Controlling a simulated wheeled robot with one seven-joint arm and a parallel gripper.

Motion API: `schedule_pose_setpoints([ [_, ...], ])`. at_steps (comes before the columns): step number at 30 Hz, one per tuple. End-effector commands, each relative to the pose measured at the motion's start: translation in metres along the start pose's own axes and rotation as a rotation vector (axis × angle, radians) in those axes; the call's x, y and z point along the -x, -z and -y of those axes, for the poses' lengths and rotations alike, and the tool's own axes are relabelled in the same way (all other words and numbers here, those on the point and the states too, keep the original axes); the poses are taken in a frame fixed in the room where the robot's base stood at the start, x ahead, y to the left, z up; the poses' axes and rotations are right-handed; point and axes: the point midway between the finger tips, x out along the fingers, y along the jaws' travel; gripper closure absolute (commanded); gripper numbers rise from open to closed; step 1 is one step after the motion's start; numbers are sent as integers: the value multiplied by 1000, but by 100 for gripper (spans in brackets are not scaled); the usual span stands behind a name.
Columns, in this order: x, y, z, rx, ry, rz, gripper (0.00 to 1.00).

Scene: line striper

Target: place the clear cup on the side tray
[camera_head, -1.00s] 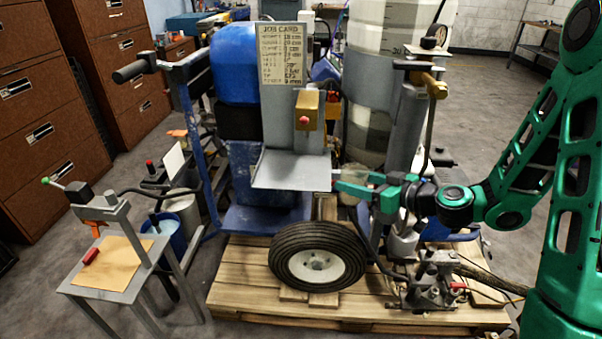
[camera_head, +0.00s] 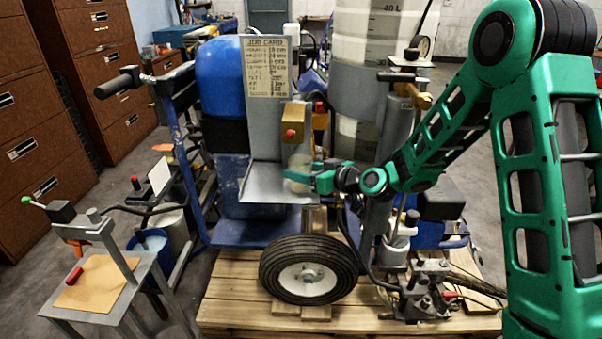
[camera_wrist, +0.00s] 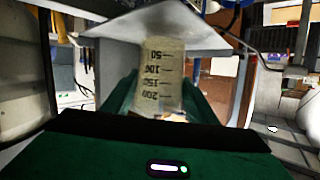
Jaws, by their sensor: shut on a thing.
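The clear cup (camera_head: 298,164) is in the grip of my gripper (camera_head: 312,178). In the head view it looks pale and see-through, over the right part of the grey side tray (camera_head: 262,186). In the wrist view the cup (camera_wrist: 158,62) has dark measuring marks, and the green fingers close on it from both sides. The tray (camera_wrist: 205,32) shows behind the cup there.
A grey upright panel with a job card (camera_head: 268,68) rises behind the tray. A brass-coloured box with a red button (camera_head: 293,122) juts out above the tray's right part. A wheel (camera_head: 308,270) stands below. The tray's left part is bare.

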Motion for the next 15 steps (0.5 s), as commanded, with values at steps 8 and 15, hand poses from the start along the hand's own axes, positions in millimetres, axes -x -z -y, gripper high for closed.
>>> schedule_pose_setpoints([
  [8,-31,-5,0,-2,1,3,86],
  [15,-31,-7,0,1,1,2,45],
])
